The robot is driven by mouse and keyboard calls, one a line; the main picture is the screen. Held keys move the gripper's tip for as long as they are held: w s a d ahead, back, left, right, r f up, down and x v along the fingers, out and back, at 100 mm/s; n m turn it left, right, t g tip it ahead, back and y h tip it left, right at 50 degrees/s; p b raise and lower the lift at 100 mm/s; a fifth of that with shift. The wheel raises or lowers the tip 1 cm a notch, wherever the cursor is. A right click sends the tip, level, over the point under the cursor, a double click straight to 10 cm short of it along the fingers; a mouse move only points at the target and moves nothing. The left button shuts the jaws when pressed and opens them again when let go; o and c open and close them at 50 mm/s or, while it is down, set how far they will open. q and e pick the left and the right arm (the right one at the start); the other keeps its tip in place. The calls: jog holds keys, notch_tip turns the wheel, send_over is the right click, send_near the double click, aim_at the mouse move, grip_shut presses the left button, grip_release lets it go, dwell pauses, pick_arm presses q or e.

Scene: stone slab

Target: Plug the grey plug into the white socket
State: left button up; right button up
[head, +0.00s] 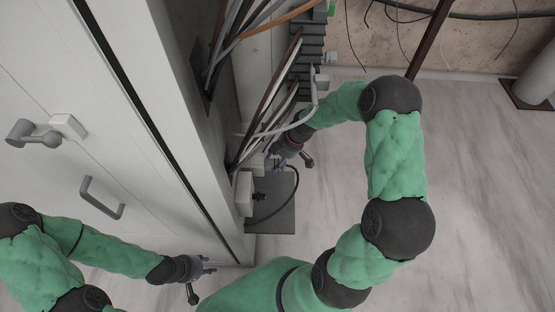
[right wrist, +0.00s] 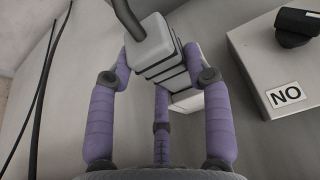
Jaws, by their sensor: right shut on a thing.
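The grey plug (right wrist: 150,47) is a light block with dark bands and a thick grey cable, seen in the right wrist view. My right gripper (right wrist: 160,72) is shut on it, with purple fingers on both sides and one below. A pale piece (right wrist: 187,101), possibly the white socket, shows just beyond the plug; whether they touch I cannot tell. In the head view my right gripper (head: 290,155) is at the cabinet's open side, beside a small white block (head: 256,163). My left gripper (head: 200,280) is low by the cabinet front, its fingers spread and empty.
Loose cables (head: 268,132) hang above. The cabinet door (head: 130,180) has handles.

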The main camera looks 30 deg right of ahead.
jog(key=shift+w+a, duration=0.1)
jog(key=shift+a, duration=0.05)
jog(key=o, duration=1.5)
jog(key=s+d+b, duration=0.1)
jog(key=d, duration=0.2)
jog(key=s+d+b, duration=0.1)
jog(key=s+d, duration=0.1)
jog(key=s+d+b, duration=0.2)
jog(key=d, duration=0.1)
jog(key=shift+s+d, duration=0.15)
jog(key=shift+d, duration=0.15)
